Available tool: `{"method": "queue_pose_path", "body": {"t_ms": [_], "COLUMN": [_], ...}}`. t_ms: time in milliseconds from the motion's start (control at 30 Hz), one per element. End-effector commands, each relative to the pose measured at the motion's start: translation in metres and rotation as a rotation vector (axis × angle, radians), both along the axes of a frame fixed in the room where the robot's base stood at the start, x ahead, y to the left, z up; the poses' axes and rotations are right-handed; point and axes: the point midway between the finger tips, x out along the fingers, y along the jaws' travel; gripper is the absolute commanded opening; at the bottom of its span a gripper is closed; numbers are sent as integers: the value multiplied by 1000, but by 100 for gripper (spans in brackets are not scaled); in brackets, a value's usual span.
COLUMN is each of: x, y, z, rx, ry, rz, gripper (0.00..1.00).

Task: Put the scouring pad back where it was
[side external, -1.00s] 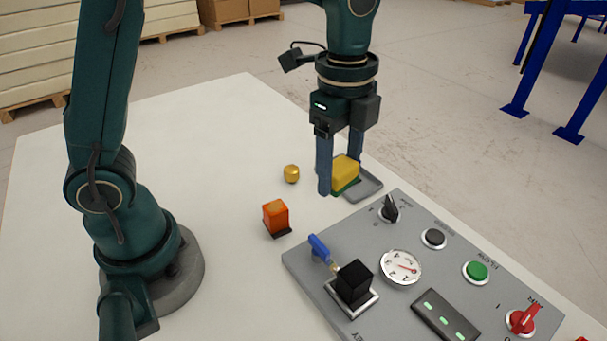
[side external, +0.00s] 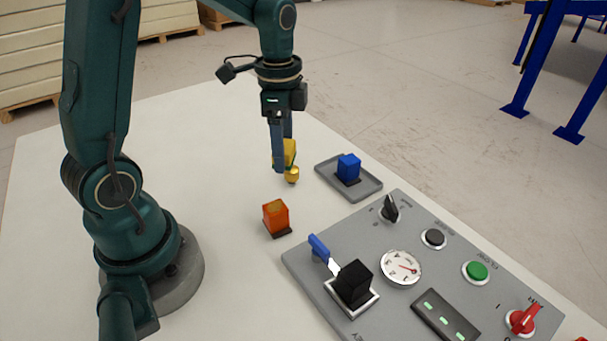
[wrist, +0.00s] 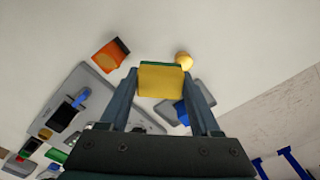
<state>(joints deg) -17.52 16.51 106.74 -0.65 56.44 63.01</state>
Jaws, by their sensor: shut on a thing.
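The scouring pad (wrist: 162,82), a yellow block with a green layer, is held between the fingers of my gripper (wrist: 160,84) in the wrist view. In the side external view the pad (side external: 290,152) shows partly behind the fingers of my gripper (side external: 281,160). My gripper is shut on it, left of the grey tray (side external: 322,178). A gap between pad and table is hard to judge. A blue block (side external: 349,167) stands on the tray.
A small gold object (side external: 292,175) stands on the white table just in front of the pad. An orange block (side external: 276,217) on a dark base is nearer. A grey control panel (side external: 420,240) with knobs, gauge and switches fills the front right.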

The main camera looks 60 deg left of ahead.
Motion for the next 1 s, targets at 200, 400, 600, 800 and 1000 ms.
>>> {"method": "queue_pose_path", "body": {"t_ms": [200, 400, 600, 800, 1000], "x": [20, 30, 30, 30, 31], "y": [-43, -62, -64, -63, -63], "z": [-29, -41, -62, -82, -82], "rx": [-1, 0, 0, 0, 0], "ry": [5, 1, 7, 3, 0], "rz": [-8, -1, 0, 0, 0], "gripper": [3, 3, 3, 3, 3]}}
